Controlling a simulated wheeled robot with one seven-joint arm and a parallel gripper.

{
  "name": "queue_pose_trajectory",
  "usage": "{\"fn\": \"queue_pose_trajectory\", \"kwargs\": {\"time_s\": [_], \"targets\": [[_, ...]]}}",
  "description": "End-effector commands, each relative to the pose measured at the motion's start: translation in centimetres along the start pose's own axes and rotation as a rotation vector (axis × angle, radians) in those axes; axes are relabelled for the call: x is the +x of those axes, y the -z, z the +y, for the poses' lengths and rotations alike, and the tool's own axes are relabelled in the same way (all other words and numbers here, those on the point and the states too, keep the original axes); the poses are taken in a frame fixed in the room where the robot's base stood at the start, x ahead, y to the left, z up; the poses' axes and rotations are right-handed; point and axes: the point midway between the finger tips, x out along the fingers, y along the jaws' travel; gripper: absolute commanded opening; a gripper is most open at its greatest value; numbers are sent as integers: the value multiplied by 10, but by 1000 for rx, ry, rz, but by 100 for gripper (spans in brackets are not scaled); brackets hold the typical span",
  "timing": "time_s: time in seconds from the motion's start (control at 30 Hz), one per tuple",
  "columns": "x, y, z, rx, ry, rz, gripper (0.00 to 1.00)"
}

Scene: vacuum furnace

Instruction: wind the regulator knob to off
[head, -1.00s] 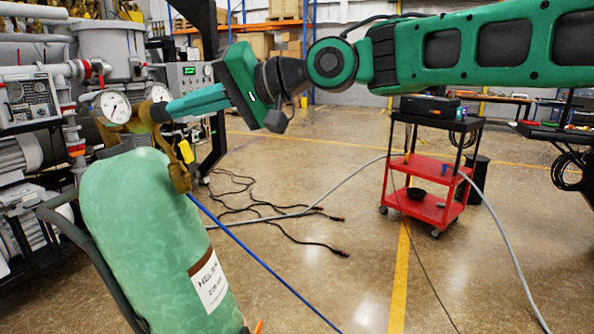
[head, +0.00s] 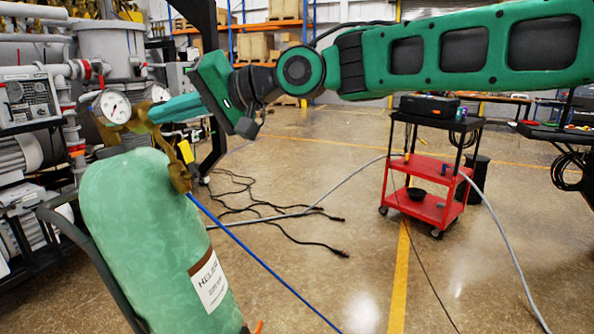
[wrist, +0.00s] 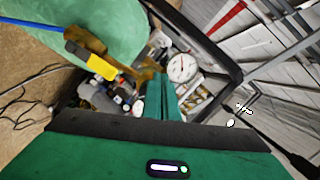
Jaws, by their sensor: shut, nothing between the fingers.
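The brass regulator (head: 128,130) sits on the valve of the green helium cylinder (head: 135,225), with a round white gauge (head: 115,107) at its left. My gripper (head: 154,113) is shut and empty. Its teal fingertips are at the right of the regulator, over the spot where the knob sits, so the knob is mostly hidden. In the wrist view my closed fingers (wrist: 160,85) point at the brass fitting (wrist: 120,62), with the gauge (wrist: 182,68) just right of them. I cannot tell whether the fingertips touch the knob.
A blue hose (head: 255,258) runs from the cylinder valve to the floor. Furnace pipes and equipment (head: 35,100) stand close behind at left. Black cables (head: 260,205) lie on the floor.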

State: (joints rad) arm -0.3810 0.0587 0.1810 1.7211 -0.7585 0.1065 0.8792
Motion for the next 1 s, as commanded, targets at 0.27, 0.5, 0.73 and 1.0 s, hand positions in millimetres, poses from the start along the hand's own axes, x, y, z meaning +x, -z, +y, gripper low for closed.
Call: {"fn": "queue_pose_trajectory", "kwargs": {"time_s": [0.27, 0.5, 0.73, 1.0], "targets": [[0, 2, 1, 0, -1, 2, 0], [0, 3, 3, 0, -1, 3, 0], [-1, 2, 7, 0, -2, 5, 0], [0, 1, 14, 2, -2, 5, 0]]}}
